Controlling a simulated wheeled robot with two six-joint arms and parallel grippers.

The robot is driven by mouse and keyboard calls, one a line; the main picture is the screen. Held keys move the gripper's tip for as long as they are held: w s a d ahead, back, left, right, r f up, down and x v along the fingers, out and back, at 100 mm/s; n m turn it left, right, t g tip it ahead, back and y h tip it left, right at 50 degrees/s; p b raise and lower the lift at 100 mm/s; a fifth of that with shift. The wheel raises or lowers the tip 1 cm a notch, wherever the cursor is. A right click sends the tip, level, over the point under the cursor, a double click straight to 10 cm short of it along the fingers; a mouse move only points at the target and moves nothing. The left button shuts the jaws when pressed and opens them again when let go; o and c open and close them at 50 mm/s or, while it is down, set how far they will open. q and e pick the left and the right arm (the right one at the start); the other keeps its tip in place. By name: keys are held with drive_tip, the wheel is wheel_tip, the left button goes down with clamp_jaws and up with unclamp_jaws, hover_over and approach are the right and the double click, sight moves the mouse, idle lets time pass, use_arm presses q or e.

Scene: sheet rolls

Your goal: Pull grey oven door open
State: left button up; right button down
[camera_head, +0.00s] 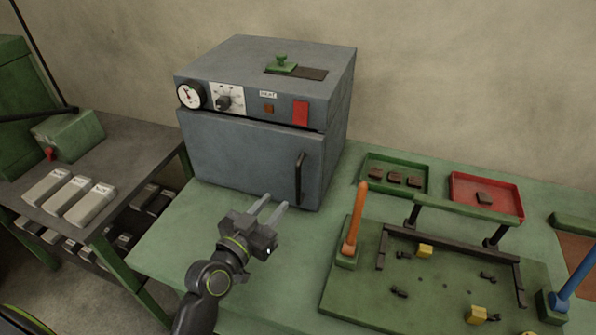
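The grey oven (262,120) stands on the green table against the wall. Its grey door (245,160) looks shut. A dark vertical handle (299,178) is on the right side of the door. My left gripper (273,205) is in front of the oven, below and to the left of the handle. Its two fingers are apart, point toward the door and hold nothing. A gap shows between the fingers and the handle. My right gripper is not in view.
A green fixture board (350,300) with an orange lever (355,215) stands right of my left gripper. A green tray (395,162) and a red tray (508,210) lie behind it. A bench (130,150) with pale blocks is at left.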

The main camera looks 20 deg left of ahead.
sight(297, 178)
use_arm(q)
drive_tip(key=p+x, duration=0.2)
drive_tip(key=x, duration=0.9)
drive_tip(key=shift+w+d+p, duration=0.15)
drive_tip(key=shift+w+p, duration=0.1)
drive_tip(key=shift+p, duration=0.1)
clamp_jaws()
